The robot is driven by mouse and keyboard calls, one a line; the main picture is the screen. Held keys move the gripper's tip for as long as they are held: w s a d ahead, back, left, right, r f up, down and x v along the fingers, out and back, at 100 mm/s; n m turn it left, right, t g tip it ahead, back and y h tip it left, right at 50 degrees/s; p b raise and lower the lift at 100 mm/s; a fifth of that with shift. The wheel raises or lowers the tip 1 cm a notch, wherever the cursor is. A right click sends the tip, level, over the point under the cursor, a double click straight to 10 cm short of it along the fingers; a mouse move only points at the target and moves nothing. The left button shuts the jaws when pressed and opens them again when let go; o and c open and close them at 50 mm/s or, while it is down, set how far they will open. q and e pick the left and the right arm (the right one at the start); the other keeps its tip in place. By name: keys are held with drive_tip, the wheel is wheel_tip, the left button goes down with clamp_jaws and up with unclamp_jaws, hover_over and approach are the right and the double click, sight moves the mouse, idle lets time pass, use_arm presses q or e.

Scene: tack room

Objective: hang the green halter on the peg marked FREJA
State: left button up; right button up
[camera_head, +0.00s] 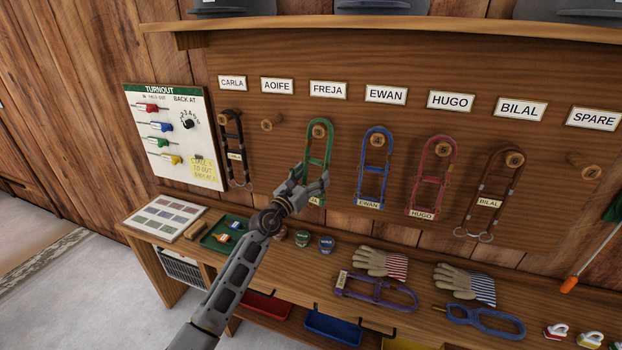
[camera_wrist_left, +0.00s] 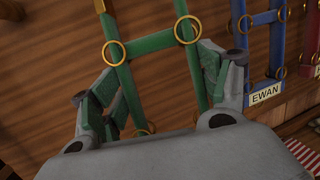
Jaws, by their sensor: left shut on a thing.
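The green halter (camera_head: 328,150) is upright on the board below the FREJA plate (camera_head: 328,90). Its top loop shows around the FREJA peg (camera_head: 319,131); whether its weight rests there I cannot tell. My left gripper (camera_head: 308,187) is shut on the lower part of the green halter, partly hiding it and its name tag. In the left wrist view, the green straps (camera_wrist_left: 150,43) with brass rings run up between the gripper's two fingers (camera_wrist_left: 158,85). My right gripper is not in view.
The blue EWAN halter (camera_head: 375,165) hangs close to the right, then the red HUGO halter (camera_head: 432,175). The AOIFE peg (camera_head: 270,122) is bare. The bench (camera_head: 415,268) below holds gloves (camera_head: 380,262), a purple halter (camera_head: 376,290) and small tins.

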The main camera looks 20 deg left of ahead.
use_arm(q)
drive_tip(key=shift+w+f, duration=0.2)
drive_tip(key=shift+w, duration=0.05)
idle(0.7)
drive_tip(key=o, duration=1.3)
drive_tip(key=shift+f, duration=0.15)
